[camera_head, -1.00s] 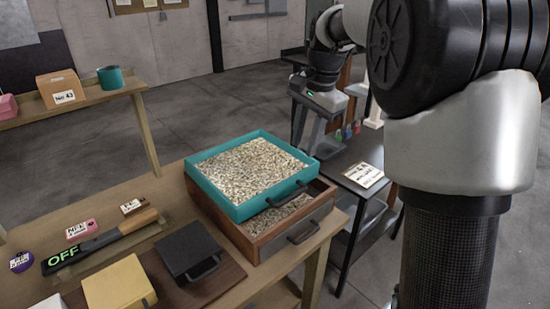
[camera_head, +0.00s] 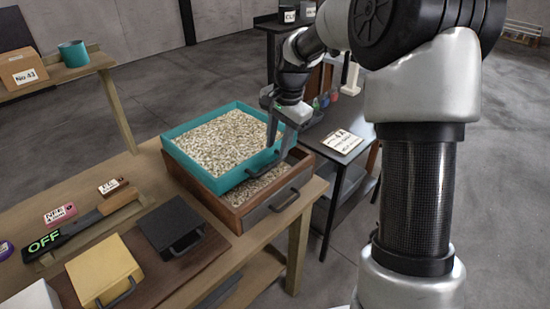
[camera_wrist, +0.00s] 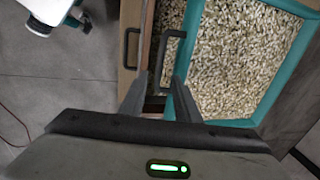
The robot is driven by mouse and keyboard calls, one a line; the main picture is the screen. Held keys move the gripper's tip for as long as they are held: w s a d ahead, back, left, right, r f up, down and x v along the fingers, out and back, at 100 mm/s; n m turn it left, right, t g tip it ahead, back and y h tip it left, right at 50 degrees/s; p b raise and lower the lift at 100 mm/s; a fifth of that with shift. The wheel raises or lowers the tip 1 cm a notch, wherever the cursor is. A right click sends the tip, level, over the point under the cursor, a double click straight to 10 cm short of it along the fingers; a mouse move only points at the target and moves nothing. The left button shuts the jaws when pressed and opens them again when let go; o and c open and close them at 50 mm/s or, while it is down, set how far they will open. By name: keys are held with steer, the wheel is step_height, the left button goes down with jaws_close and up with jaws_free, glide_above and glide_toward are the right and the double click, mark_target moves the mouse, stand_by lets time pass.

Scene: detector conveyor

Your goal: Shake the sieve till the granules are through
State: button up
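The sieve is a teal square frame (camera_head: 176,152) full of pale granules (camera_head: 222,142), sitting on a wooden box (camera_head: 235,217) that also holds granules. The sieve's dark handle (camera_wrist: 168,60) is on its near right side; the wrist view also shows the sieve's teal rim (camera_wrist: 188,45). My gripper (camera_head: 280,150) is at that side, fingers pointing down. In the wrist view my gripper (camera_wrist: 158,85) is open, its two fingers apart, with the handle's end in or just beyond the gap. I cannot tell whether they touch it. The box's own handle (camera_wrist: 131,48) lies left of it.
A dark lidded box (camera_head: 170,226), a yellow box (camera_head: 103,270) and a lever with an OFF sign (camera_head: 45,241) stand on the table to the left. A dark side table with a white sign (camera_head: 343,142) is to the right. Grey floor lies beyond.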

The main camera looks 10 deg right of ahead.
mark_target(274, 163)
steer(key=f, duration=0.3)
steer(key=w+f, duration=0.1)
steer(key=f, duration=0.1)
steer(key=shift+a+f, duration=0.3)
steer(key=shift+a, duration=0.05)
jaws_close()
